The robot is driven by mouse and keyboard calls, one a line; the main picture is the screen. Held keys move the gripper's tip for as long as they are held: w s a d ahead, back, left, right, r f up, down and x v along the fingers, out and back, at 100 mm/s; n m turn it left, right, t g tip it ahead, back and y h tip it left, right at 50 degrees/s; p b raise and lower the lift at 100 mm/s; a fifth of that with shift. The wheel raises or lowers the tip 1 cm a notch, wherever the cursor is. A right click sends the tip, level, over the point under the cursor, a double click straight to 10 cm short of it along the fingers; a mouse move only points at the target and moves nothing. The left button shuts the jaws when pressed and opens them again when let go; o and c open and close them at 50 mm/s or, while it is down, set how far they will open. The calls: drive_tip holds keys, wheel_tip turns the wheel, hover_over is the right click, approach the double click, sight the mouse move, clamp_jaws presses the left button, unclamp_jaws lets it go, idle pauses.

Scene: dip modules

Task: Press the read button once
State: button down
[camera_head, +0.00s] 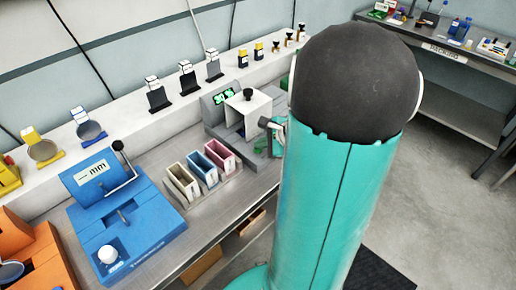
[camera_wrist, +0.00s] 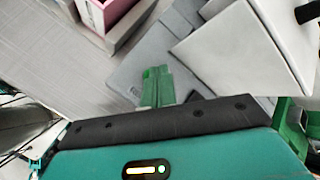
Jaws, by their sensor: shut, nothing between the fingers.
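A grey device (camera_head: 219,132) with a lit green display (camera_head: 224,97) stands on the bench, left of my arm. It has a white hood (camera_head: 250,107) with a black knob on top; the hood also shows in the wrist view (camera_wrist: 240,50). My gripper (camera_wrist: 157,73) is shut and empty, its green fingers together over the device's grey base (camera_wrist: 135,68). In the head view, my arm hides part of the device. I cannot make out a button labelled read, nor whether the fingertips touch the base.
Three small bins, cream (camera_head: 181,182), blue (camera_head: 203,166) and pink (camera_head: 219,154), stand just left of the grey device. A blue device (camera_head: 135,225) with a white knob is further left. Bottles and stands line the shelf behind. Bare bench (camera_head: 250,189) lies in front.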

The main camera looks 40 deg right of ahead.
sight(261, 151)
drive_tip(key=shift+r, duration=0.75)
drive_tip(key=shift+r, duration=2.5)
drive_tip(key=shift+a, duration=0.1)
drive_tip(key=s+a+r+n+g, duration=0.1)
drive_tip(key=s+a+r+n, duration=0.2)
drive_tip(key=a+n, duration=0.5)
drive_tip(key=s+a+r+n+g+h, duration=0.1)
drive_tip(key=s+a+r+n, duration=0.1)
drive_tip(key=a+n, duration=0.6)
drive_tip(key=s+a+r+n+g+h, duration=0.1)
drive_tip(key=s+a+r+n, duration=0.2)
drive_tip(key=a+n, duration=0.5)
drive_tip(key=s+a, duration=0.1)
drive_tip(key=a, duration=0.2)
drive_tip(key=shift+s+r, duration=0.25)
drive_tip(key=shift+r, duration=0.05)
